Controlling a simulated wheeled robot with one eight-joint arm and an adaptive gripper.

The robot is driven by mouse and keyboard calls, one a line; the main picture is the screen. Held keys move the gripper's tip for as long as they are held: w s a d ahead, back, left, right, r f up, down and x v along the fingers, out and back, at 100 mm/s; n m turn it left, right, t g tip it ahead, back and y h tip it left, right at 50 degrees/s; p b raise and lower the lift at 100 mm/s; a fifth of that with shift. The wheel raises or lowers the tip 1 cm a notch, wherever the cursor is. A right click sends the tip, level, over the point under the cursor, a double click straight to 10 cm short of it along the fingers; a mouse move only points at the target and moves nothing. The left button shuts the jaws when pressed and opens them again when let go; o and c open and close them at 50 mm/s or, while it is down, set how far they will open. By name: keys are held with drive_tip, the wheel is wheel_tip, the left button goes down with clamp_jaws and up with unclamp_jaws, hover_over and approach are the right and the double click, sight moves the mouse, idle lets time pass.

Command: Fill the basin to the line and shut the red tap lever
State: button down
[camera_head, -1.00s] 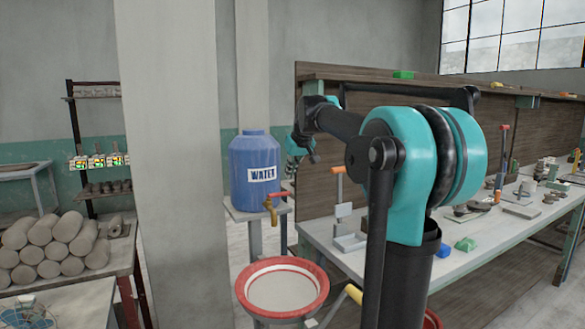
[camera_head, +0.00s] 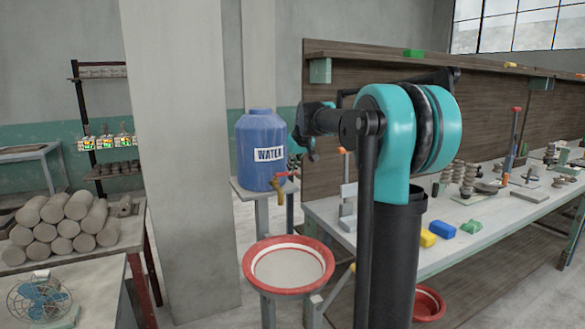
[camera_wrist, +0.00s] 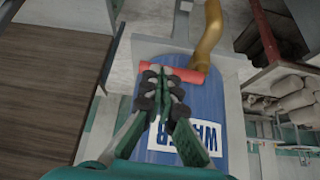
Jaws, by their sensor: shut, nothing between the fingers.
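The blue water barrel (camera_head: 262,150) stands on a small stand, with a brass tap (camera_head: 279,187) low on its front. The red tap lever (camera_head: 285,174) points right in the head view. In the wrist view, the lever (camera_wrist: 202,78) lies across the fingertips of my gripper (camera_wrist: 163,72), near the brass tap (camera_wrist: 208,35). The gripper is shut and empty; I cannot tell whether it touches the lever. The red-rimmed basin (camera_head: 322,250) sits below the tap with a pale grey inside. I see no water stream, and cannot make out a fill line or water level.
A pale pillar (camera_head: 178,160) stands left of the barrel. Clay logs (camera_head: 62,228) are stacked on the left table.

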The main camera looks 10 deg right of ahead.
drive_tip(key=shift+w+f, duration=0.25)
drive_tip(key=shift+w, duration=0.1)
drive_tip(key=shift+s, duration=0.1)
drive_tip(key=shift+s+a, duration=0.2)
drive_tip(key=shift+s, duration=0.4)
drive_tip(key=v, duration=1.3)
drive_tip(key=s+d+f+m+g+h, duration=0.1)
drive_tip(key=s+d+f, duration=0.1)
drive_tip(key=s+f, duration=1.5)
drive_tip(key=s+d+f+m+g, duration=0.1)
drive_tip(key=s+d+f+m, duration=0.1)
drive_tip(key=s+f, duration=1.5)
wheel_tip(320, 180, down, 7)
drive_tip(key=shift+s+d+h, duration=0.25)
drive_tip(key=shift+h, duration=0.15)
